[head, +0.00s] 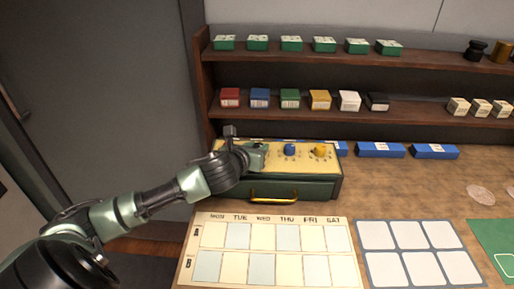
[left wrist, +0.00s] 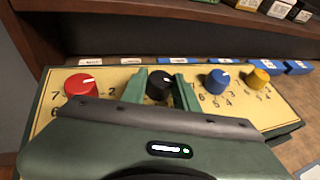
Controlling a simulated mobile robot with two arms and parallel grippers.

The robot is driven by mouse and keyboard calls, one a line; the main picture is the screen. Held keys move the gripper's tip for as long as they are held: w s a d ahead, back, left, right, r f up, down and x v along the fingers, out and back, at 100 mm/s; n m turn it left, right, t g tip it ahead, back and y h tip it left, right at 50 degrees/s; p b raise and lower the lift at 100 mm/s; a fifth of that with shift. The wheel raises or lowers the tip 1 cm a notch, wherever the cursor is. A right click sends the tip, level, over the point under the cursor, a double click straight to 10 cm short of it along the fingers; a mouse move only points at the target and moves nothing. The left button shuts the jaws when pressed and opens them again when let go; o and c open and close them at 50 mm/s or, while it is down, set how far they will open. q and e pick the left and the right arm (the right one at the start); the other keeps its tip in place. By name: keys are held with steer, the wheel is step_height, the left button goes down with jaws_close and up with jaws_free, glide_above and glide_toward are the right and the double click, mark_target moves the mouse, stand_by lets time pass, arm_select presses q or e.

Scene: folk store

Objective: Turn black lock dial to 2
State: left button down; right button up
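The black lock dial (left wrist: 159,86) sits on the yellow top of the green lock box (head: 290,188), between a red dial (left wrist: 83,85) and a blue dial (left wrist: 217,82). A short white mark on it points up and slightly right in the left wrist view. My left gripper (head: 257,156) is over the box, its two green fingers on either side of the black dial, with no clear gap. It hides the red and black dials in the head view. Most numbers around the black dial are covered. My right gripper is not in view.
A yellow dial (head: 320,151) stands right of the blue one. A brass handle (head: 274,195) is on the box front. A weekday chart (head: 190,243) lies in front. Shelves (head: 420,117) with small boxes stand behind. Blue boxes (head: 380,150) lie right of the lock box.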

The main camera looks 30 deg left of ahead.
arm_select(q)
steer(key=shift+d+r+n+y+p, duration=0.2)
steer(key=shift+n+y+p, duration=0.25)
steer(key=shift+p, duration=0.5)
steer(key=n+g+y+p, duration=0.1)
steer(key=p, duration=0.1)
steer(key=n+y+p, duration=0.2)
steer(key=n+g+y+p, duration=0.1)
steer(key=p, duration=0.1)
steer(key=shift+w+d+r+n+g+y+p, duration=0.1)
steer(key=shift+w+d+n+g+y+p, duration=0.05)
steer(key=shift+d+n+g+y+p, duration=0.15)
steer(key=shift+w+f+n+g+y+p, duration=0.1)
steer(key=shift+f+n+g+y+p, duration=0.05)
steer(key=shift+n+g+y+p, duration=0.5)
steer(key=shift+f+n+g+y+p, duration=0.1)
steer(key=shift+n+g+y+p, duration=0.35)
steer(key=shift+n+y+p, duration=0.2)
steer(key=c, duration=1.1)
jaws_free()
steer(key=b+v, duration=0.1)
steer(key=v, duration=0.6)
steer(key=shift+s+d+r, duration=0.2)
steer(key=shift+d, duration=0.05)
